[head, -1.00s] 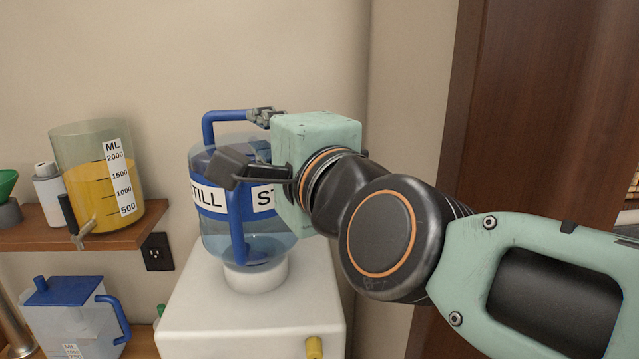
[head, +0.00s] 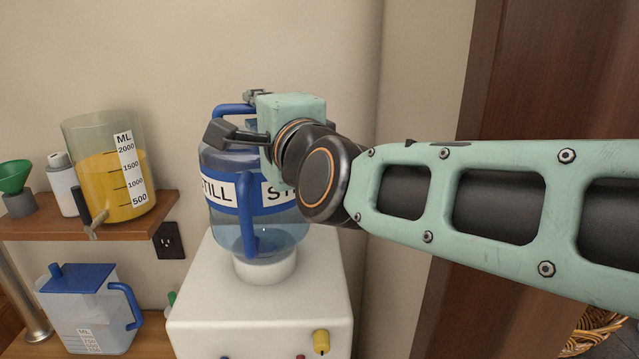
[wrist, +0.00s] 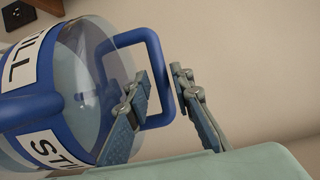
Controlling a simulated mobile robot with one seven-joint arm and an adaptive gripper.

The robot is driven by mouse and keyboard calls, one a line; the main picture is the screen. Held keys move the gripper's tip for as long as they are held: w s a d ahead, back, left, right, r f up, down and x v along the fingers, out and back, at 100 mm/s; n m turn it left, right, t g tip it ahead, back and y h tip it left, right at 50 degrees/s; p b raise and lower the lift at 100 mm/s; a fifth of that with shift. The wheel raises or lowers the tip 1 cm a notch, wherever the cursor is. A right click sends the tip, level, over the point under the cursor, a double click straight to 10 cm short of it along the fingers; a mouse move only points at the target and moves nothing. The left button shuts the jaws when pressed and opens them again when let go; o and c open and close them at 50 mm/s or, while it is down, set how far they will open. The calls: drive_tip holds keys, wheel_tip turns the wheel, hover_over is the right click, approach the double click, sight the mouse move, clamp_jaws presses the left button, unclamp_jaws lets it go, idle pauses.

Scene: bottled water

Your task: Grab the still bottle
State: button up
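The still bottle (head: 225,165) is a large clear blue jug with a blue and white STILL band, upright on a white dispenser. It has a blue front handle (head: 250,215) and a blue top handle (head: 232,109). My gripper (head: 238,116) is at the top of the bottle, coming from the right, and hides part of the top handle. In the wrist view the bottle lies at the left, and my gripper (wrist: 161,82) is open, with the top handle's outer bar (wrist: 158,62) appearing between its fingers. Contact cannot be told.
The white dispenser (head: 250,315) has a yellow tap (head: 321,342). A shelf (head: 120,222) at the left holds a yellow-filled measuring jug (head: 105,190), a white bottle and a green funnel. A blue-lidded pitcher (head: 90,310) stands below. A wall is close behind.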

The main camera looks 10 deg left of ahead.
drive_tip(key=shift+x, duration=1.25)
clamp_jaws()
